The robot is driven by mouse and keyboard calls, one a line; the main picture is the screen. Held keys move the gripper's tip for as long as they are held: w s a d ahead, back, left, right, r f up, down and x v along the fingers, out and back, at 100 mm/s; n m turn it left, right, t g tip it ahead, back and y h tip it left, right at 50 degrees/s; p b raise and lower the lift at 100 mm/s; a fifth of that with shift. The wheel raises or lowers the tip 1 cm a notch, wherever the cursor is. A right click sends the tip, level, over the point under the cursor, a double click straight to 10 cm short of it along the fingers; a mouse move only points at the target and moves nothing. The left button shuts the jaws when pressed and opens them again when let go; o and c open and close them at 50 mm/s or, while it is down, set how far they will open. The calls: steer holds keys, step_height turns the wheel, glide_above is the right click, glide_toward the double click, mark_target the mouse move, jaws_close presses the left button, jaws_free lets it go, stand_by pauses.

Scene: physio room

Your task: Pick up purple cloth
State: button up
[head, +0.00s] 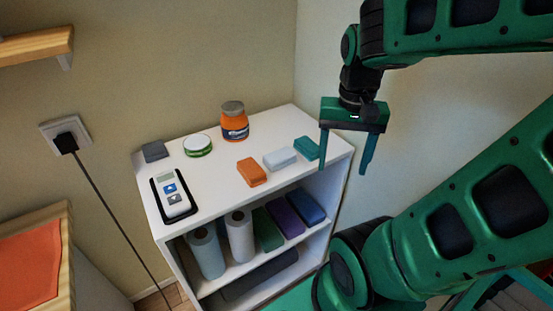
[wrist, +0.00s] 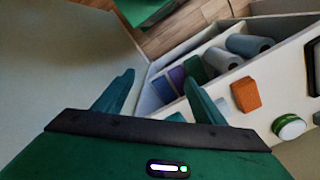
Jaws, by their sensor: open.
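The purple cloth (head: 284,217) is a folded block inside the white shelf unit's upper compartment, between a green one and a blue one. It also shows in the wrist view (wrist: 177,77), partly hidden by the shelf's edge and neighbours. My gripper (head: 344,170) is open and empty, with its fingers pointing down. It is at the right end of the shelf unit, above and apart from the purple cloth. In the wrist view my gripper (wrist: 160,77) shows two spread fingers with nothing between them.
The shelf unit (head: 215,160) has orange (head: 251,172), white (head: 280,158) and teal (head: 307,148) blocks on top, plus an orange jar (head: 235,122), a tin (head: 198,146) and a device (head: 172,192). Paper rolls (head: 206,253) stand left of the folded cloths. A wall is close on the right.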

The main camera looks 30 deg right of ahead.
steer(key=w+a+r+m, duration=0.15)
steer(key=w+m, duration=0.35)
steer(key=w, duration=0.5)
steer(key=m, duration=0.5)
glide_above(280, 154)
step_height(280, 154, down, 4)
steer(key=shift+f, duration=3.25)
steer(key=shift+c, duration=0.3)
steer(key=c, duration=1.2)
steer(key=shift+r, duration=0.1)
